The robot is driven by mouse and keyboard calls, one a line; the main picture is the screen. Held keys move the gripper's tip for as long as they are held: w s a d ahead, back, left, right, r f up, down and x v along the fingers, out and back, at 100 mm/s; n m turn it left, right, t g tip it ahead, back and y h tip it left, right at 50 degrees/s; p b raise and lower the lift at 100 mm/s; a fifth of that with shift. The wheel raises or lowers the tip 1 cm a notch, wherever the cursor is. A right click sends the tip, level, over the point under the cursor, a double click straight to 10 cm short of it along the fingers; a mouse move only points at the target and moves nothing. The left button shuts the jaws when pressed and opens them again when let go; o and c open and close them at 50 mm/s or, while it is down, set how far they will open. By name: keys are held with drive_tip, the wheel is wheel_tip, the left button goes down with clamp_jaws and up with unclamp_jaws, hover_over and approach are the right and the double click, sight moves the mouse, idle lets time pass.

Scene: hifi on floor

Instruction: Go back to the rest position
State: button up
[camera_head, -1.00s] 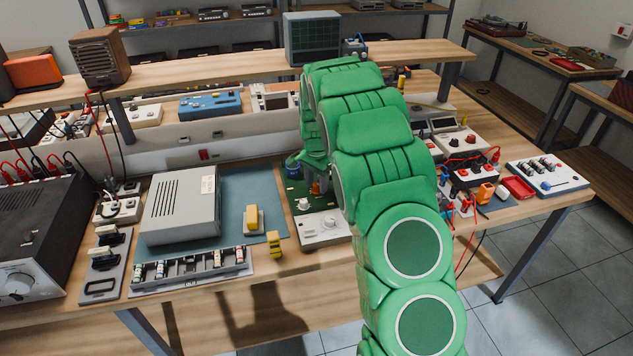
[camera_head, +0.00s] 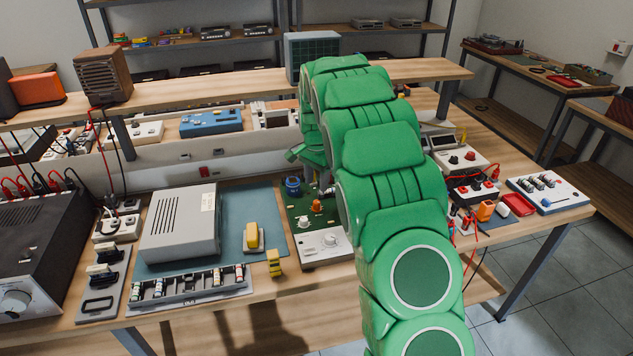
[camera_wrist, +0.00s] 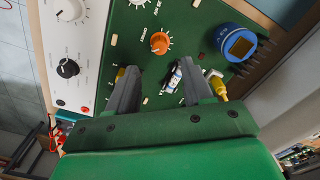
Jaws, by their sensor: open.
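My green arm reaches over the workbench (camera_head: 110,238) from the lower right in the head view. My gripper (camera_wrist: 156,78) shows in the wrist view with its two dark fingers apart, so it is open. It is over a green circuit board (camera_wrist: 130,30) with an orange knob (camera_wrist: 159,43), a blue round part (camera_wrist: 236,42) and a small light cylindrical part seen between the fingers. I cannot tell whether the fingers touch it. In the head view the board (camera_head: 300,215) lies left of my arm, which hides part of it; the fingertips are hidden there.
A grey box (camera_head: 180,225) and a parts tray (camera_head: 190,285) stand left of the board. A yellow block (camera_head: 273,263) lies near the front edge. A raised shelf (camera_head: 200,84) runs behind. Red and white devices crowd the right, with a switch panel (camera_head: 548,194) at the end.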

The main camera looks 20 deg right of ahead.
drive_tip(key=s+a+r+n, duration=0.1)
drive_tip(key=s+r+n, duration=0.35)
drive_tip(key=s, duration=0.75)
drive_tip(key=s+a+r+n, duration=0.1)
drive_tip(key=s+a+r, duration=0.1)
drive_tip(key=s+r, duration=0.8)
drive_tip(key=s+a+f+n+g, duration=0.1)
drive_tip(key=s+n, duration=0.1)
drive_tip(key=s, duration=1.3)
drive_tip(key=s+a+f+n, duration=0.1)
drive_tip(key=s+a+n, duration=0.1)
drive_tip(key=s, duration=1.3)
drive_tip(key=shift+s+n+g, duration=0.25)
drive_tip(key=shift+n+g, duration=0.15)
drive_tip(key=shift+n, duration=0.45)
drive_tip(key=shift+w, duration=0.1)
